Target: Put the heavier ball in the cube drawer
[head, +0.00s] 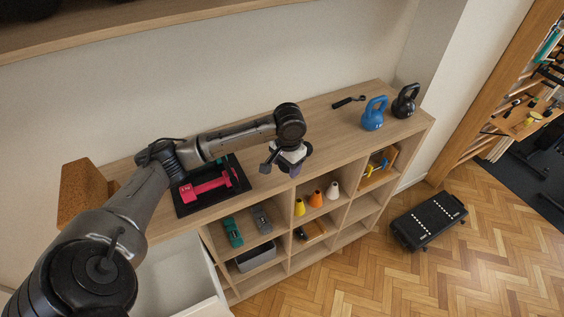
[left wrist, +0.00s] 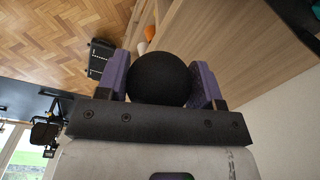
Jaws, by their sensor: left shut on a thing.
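A black ball (left wrist: 161,78) sits between the two purple fingers of my left gripper (left wrist: 160,84) in the left wrist view. The gripper is shut on it. In the head view my left gripper (head: 293,169) points down over the front edge of the wooden shelf unit, and I cannot make out the ball there. An open drawer (head: 178,283) with a pale, empty-looking interior sticks out at the lower left, partly behind my left arm. I see no cube mark on it. No second ball shows. My right gripper is not in view.
The shelf unit's top (head: 325,120) carries a black tray (head: 213,203) with a pink dumbbell (head: 205,187), a blue kettlebell (head: 374,114), a black kettlebell (head: 405,101) and a cork block (head: 84,190). Its cubbies hold shoes and small cones (head: 316,198). A black step (head: 429,220) stands on the floor.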

